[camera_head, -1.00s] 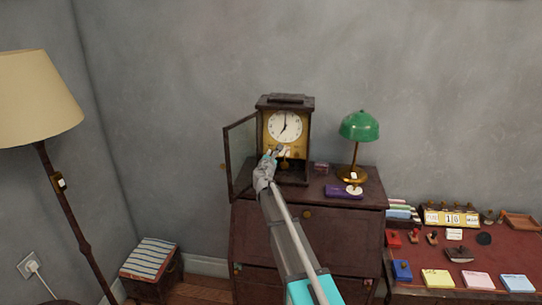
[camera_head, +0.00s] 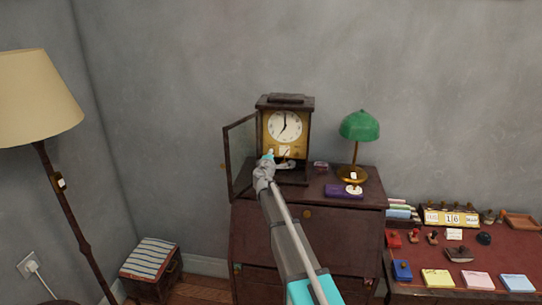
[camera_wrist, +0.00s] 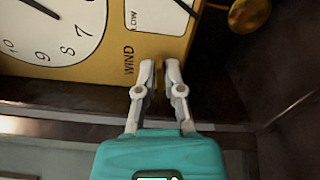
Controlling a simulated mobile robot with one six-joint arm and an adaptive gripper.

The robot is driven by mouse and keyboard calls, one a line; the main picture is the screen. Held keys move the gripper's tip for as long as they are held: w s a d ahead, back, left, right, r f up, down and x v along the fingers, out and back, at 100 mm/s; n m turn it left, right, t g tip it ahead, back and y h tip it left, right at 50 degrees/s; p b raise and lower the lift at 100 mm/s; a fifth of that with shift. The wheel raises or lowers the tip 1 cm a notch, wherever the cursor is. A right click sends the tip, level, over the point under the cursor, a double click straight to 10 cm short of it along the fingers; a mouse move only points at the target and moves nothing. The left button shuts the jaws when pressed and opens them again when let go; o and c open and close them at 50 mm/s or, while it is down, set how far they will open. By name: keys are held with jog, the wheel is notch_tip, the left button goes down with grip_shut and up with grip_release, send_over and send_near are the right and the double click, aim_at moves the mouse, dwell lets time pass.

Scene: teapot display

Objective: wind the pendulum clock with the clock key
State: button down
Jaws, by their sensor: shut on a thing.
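The pendulum clock (camera_head: 264,133) stands on the dark cabinet with its glass door (camera_head: 241,158) swung open to the left. Its white face (camera_head: 286,126) shows about seven o'clock. My gripper (camera_head: 284,162) reaches into the lower front of the clock. In the wrist view my gripper (camera_wrist: 160,72) is nearly closed at the edge of the yellow dial plate (camera_wrist: 105,65), beside the word WIND. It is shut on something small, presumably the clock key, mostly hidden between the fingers. I cannot tell how far it sits in the plate. The brass pendulum bob (camera_wrist: 250,15) shows at upper right.
A green lamp (camera_head: 359,127) and a purple box (camera_head: 344,191) stand on the cabinet (camera_head: 320,239) right of the clock. The open door is close to the left of my gripper. A red desk (camera_head: 440,262) with stationery is at right, a floor lamp (camera_head: 35,92) at left.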

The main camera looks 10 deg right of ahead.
jog(key=shift+m, duration=4)
jog(key=c, duration=0.8)
grip_release()
jog(key=shift+f, duration=0.1)
jog(key=shift+o, duration=0.2)
jog(key=shift+s, duration=0.15)
jog(key=v, duration=1.1)
jog(key=shift+s, duration=0.3)
jog(key=shift+a, duration=0.1)
